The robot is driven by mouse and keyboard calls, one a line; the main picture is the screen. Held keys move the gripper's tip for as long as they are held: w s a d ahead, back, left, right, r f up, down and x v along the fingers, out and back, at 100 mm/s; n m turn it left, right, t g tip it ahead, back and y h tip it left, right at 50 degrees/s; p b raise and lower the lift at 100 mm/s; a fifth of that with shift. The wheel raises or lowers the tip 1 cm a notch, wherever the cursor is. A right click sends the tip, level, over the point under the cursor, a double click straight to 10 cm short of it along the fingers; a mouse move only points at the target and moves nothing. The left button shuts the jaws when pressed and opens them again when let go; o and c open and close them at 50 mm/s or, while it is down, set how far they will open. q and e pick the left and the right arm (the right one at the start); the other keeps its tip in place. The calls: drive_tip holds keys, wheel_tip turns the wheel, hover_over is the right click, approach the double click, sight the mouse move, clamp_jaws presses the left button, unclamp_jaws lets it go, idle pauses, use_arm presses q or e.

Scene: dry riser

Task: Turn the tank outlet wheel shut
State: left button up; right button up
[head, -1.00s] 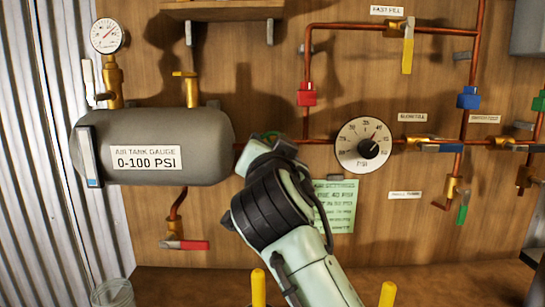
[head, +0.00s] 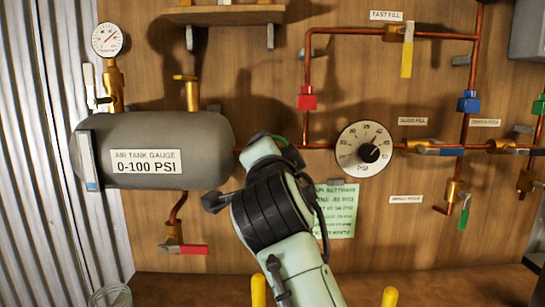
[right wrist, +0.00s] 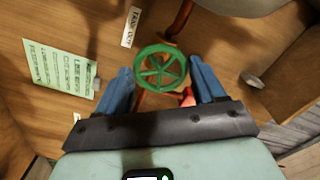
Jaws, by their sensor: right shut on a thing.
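The tank outlet wheel is a green spoked handwheel (right wrist: 161,69) on a copper pipe, beside a "TANK OUT" label (right wrist: 130,27) in the right wrist view. My right gripper (right wrist: 163,80) has its blue fingers on either side of the wheel and is shut on its rim. My left gripper is not in view.
A round PSI dial (head: 350,160) sits on the pipe to the right. A green notice (head: 340,215) hangs below it. A red-handled valve (head: 185,249) is under the tank. A wooden shelf (head: 225,14) and a yellow-handled valve (head: 407,55) are higher up.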

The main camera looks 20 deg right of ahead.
drive_tip(key=o, duration=1)
